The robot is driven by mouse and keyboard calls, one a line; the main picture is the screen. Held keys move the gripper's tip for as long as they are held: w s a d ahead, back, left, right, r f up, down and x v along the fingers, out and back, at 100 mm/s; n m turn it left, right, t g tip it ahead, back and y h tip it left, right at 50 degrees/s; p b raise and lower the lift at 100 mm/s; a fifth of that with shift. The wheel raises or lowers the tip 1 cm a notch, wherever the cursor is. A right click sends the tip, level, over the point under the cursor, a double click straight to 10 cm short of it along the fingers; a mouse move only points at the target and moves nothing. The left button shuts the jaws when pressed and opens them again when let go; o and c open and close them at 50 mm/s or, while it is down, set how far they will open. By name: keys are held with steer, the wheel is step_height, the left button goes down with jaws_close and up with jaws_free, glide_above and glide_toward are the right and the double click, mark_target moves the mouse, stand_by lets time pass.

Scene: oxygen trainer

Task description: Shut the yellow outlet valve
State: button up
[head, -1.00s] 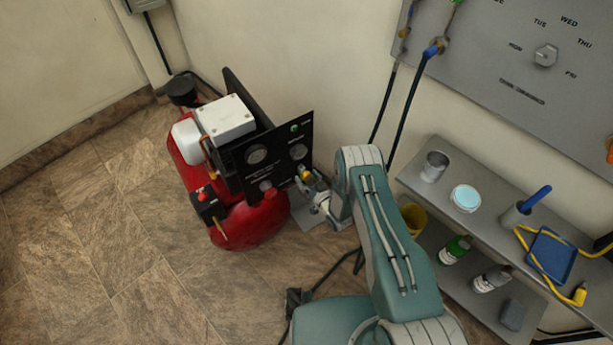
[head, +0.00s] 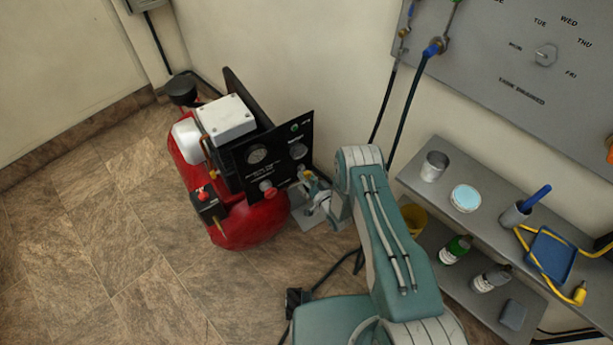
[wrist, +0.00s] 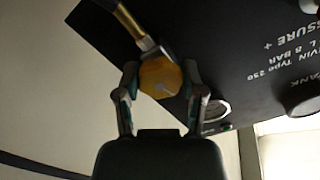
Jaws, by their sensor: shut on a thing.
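The yellow outlet valve (wrist: 160,77) is a round yellow knob beside the compressor's black panel (wrist: 235,60). In the wrist view it sits between the two fingers of my gripper (wrist: 160,82). The fingers touch its left and right sides, so the gripper is shut on it. A brass fitting and hose run up from the knob. In the head view my gripper (head: 309,182) is at the lower right of the black panel, and the knob there is small and mostly hidden.
The red compressor tank (head: 250,222) stands on the tiled floor left of my arm. A grey shelf (head: 480,195) with cups, bottles and a blue dustpan-like item is at the right. A grey wall panel (head: 510,70) hangs above. Floor at the left is clear.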

steer(key=shift+w+m, duration=0.1)
steer(key=shift+m, duration=1.2)
steer(key=shift+d, duration=0.1)
steer(key=o, duration=1.2)
steer(key=shift+c, duration=0.2)
steer(key=v, duration=1.2)
